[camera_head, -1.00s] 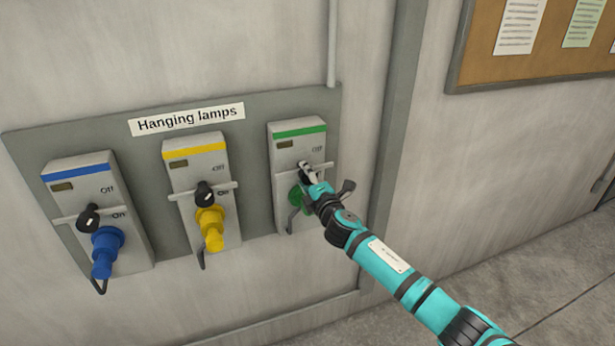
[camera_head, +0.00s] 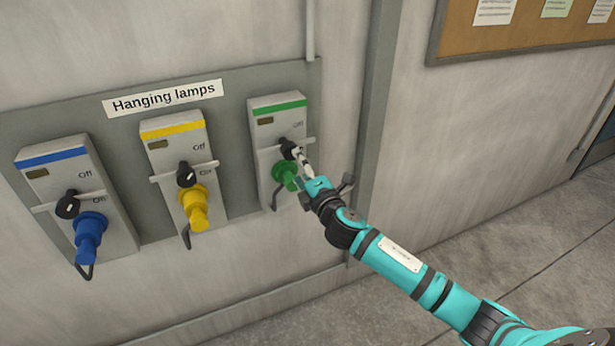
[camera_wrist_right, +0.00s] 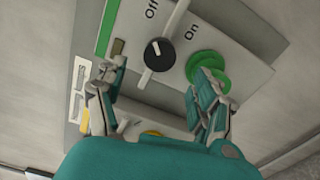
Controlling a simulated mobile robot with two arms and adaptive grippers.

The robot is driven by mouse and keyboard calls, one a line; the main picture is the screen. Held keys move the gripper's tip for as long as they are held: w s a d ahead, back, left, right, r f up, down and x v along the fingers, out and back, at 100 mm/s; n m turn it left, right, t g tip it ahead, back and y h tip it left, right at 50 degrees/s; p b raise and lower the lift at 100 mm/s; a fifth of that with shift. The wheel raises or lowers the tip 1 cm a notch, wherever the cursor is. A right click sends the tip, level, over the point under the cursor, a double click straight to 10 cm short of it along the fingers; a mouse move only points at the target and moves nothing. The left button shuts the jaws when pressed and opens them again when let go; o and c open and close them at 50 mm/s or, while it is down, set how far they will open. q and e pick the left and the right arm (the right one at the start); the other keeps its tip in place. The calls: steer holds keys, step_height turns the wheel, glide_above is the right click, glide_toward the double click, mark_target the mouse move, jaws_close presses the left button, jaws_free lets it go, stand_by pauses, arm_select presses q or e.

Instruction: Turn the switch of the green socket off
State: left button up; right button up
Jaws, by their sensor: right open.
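The green socket (camera_head: 269,125) is a grey box with a green stripe on top, at the right end of the wall panel. Its black round switch (camera_head: 286,146) sits above a green plug (camera_head: 285,175). In the right wrist view the switch (camera_wrist_right: 159,56) is fully visible, with its white mark pointing roughly to the "Off" side; the green plug (camera_wrist_right: 210,66) is right of it. My right gripper (camera_head: 303,163) is open in front of the socket. In the wrist view its fingers (camera_wrist_right: 155,85) are spread, with nothing between them, and lie apart from the switch. My left gripper is not in view.
A yellow socket (camera_head: 172,145) and a blue socket (camera_head: 60,175), each with switch and plug, are left on the same panel (camera_head: 235,180). A vertical post (camera_head: 374,110) stands right of the panel. A notice board (camera_head: 450,40) hangs at upper right.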

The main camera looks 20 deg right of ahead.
steer(key=s, duration=0.4)
steer(key=shift+f, duration=0.1)
stand_by(0.3)
